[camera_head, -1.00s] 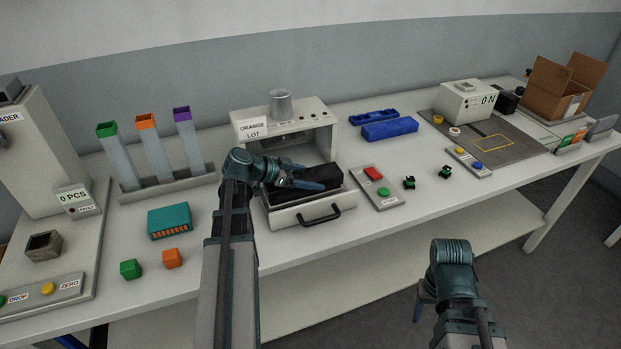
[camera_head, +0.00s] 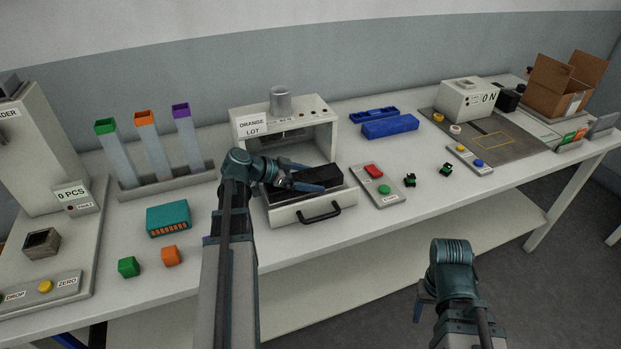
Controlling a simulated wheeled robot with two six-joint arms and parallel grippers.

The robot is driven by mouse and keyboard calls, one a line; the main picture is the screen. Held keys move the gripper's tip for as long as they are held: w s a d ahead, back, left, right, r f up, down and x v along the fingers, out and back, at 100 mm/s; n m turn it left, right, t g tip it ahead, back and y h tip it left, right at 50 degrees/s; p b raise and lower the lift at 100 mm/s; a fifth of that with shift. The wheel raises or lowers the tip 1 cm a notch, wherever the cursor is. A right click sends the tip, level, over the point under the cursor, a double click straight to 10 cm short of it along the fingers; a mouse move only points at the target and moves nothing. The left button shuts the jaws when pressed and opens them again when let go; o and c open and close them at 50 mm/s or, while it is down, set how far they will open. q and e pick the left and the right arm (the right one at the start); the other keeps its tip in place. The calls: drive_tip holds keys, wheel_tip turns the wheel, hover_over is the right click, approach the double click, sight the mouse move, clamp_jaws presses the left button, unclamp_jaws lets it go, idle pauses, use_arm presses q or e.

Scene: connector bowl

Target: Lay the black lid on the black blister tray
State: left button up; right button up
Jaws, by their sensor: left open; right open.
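A long black block (camera_head: 321,175) lies in the pulled-out drawer (camera_head: 285,212) of the white machine marked ORANGE LOT. It looks like the black blister tray with the black lid on or at it, but I cannot tell the two apart. My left gripper (camera_head: 306,186) is open at the near left side of this block, its fingers pointing right. The gripper and wrist hide the block's left part, and I cannot tell whether they touch it. My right gripper (camera_head: 419,305) is open and empty, low in front of the table, away from the black parts.
A control panel (camera_head: 392,195) with red and green buttons stands right of the drawer. Two blue trays (camera_head: 391,127) lie behind it. Two small dark-green connectors (camera_head: 446,169) lie further right. A teal box (camera_head: 167,218) and green and orange blocks (camera_head: 170,256) lie left.

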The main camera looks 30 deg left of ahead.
use_arm(q)
drive_tip(key=p+v, duration=0.6)
drive_tip(key=v, duration=0.6)
drive_tip(key=shift+a+r, duration=0.15)
drive_tip(key=shift+r, duration=0.05)
drive_tip(key=shift+s+a+r, duration=0.15)
drive_tip(key=shift+s+a, duration=0.2)
drive_tip(key=shift+s, duration=0.1)
